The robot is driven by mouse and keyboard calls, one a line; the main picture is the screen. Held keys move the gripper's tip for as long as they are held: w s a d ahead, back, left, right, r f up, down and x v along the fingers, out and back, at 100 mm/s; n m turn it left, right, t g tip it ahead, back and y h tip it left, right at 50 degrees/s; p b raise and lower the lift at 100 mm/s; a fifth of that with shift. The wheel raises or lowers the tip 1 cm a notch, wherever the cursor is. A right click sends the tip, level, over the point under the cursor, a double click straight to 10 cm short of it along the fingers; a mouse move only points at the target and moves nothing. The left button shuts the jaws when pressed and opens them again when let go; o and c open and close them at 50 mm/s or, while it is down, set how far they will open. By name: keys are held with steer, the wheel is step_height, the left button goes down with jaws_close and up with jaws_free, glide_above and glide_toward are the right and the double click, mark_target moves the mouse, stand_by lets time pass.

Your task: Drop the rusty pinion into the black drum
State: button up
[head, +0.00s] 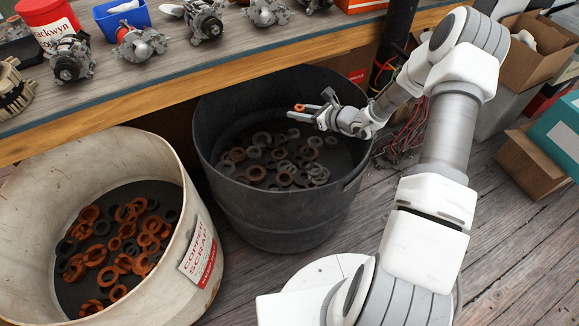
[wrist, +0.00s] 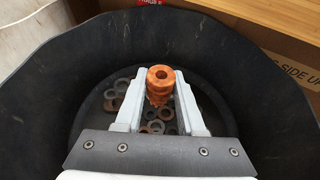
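The rusty pinion (wrist: 161,74) is orange-brown with a hole through its middle. In the wrist view it sits between the two fingertips of my gripper (wrist: 161,84), which touch its sides. In the head view the pinion (head: 299,107) is a small orange spot at the tips of my gripper (head: 305,112), above the opening of the black drum (head: 225,195). The drum's dark wall (wrist: 45,95) surrounds the gripper in the wrist view. Grey and rusty rings lie on the drum's floor below the pinion.
A white copper scrap drum (head: 185,210) with rusty and dark rings stands left of the black drum. A workbench (head: 165,85) with alternator parts, a red tub (head: 48,18) and a blue bin (head: 122,17) runs behind. Cardboard boxes (head: 535,165) stand at right.

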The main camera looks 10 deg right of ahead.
steer(key=o, duration=0.5)
steer(key=shift+c, duration=0.2)
steer(key=p+v, duration=0.4)
steer(key=v, duration=1.3)
steer(key=shift+s+r, duration=0.15)
steer(key=shift+r, duration=0.1)
